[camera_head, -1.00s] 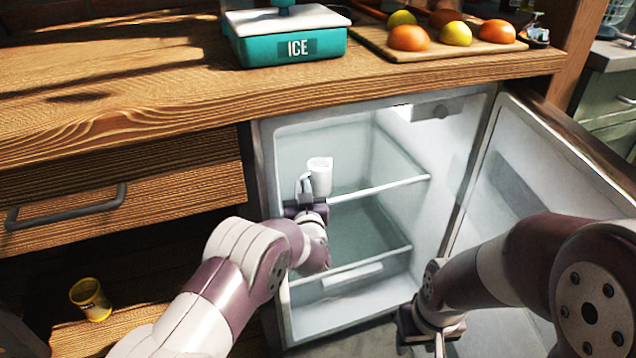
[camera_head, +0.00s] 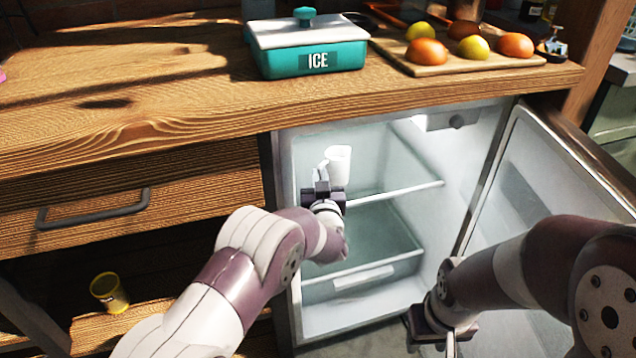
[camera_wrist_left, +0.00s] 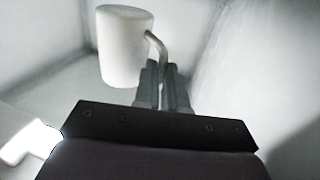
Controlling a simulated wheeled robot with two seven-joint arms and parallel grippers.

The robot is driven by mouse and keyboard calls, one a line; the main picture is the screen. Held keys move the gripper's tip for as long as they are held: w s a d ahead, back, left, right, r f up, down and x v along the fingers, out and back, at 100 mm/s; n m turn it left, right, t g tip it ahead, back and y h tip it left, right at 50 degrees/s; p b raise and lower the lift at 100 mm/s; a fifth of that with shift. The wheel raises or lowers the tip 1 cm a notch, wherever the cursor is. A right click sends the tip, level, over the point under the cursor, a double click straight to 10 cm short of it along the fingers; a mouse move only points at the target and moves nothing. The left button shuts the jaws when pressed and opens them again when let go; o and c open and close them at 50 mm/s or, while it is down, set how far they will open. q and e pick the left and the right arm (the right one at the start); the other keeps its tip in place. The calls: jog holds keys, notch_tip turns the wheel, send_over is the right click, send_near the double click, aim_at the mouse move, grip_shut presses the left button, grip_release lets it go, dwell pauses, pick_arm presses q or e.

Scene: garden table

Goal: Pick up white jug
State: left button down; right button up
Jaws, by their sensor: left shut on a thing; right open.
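The white jug (camera_head: 339,163) is inside the open fridge, at the level of the upper shelf. My left gripper (camera_head: 322,178) reaches into the fridge and is shut on the jug's handle. In the left wrist view the jug (camera_wrist_left: 123,45) looks upright, and its bent handle runs between the closed fingers (camera_wrist_left: 163,85). I cannot tell whether the jug's base touches the shelf. My right gripper (camera_head: 440,340) is open and empty in front of the fridge, low near the open door.
The fridge shelf (camera_head: 400,193) has a drawer (camera_head: 362,278) below it. The open door (camera_head: 545,180) stands on the right. The counter above bears a teal ICE box (camera_head: 315,60) and a board (camera_head: 485,66) with fruit. A yellow cup (camera_head: 109,292) stands lower left.

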pick_arm(q)
jog(key=d+r+p, duration=0.4)
jog(key=d+r, duration=0.2)
jog(key=d, duration=0.5)
jog(key=shift+w+r, duration=0.25)
jog(key=shift+w, duration=0.05)
dwell(0.9)
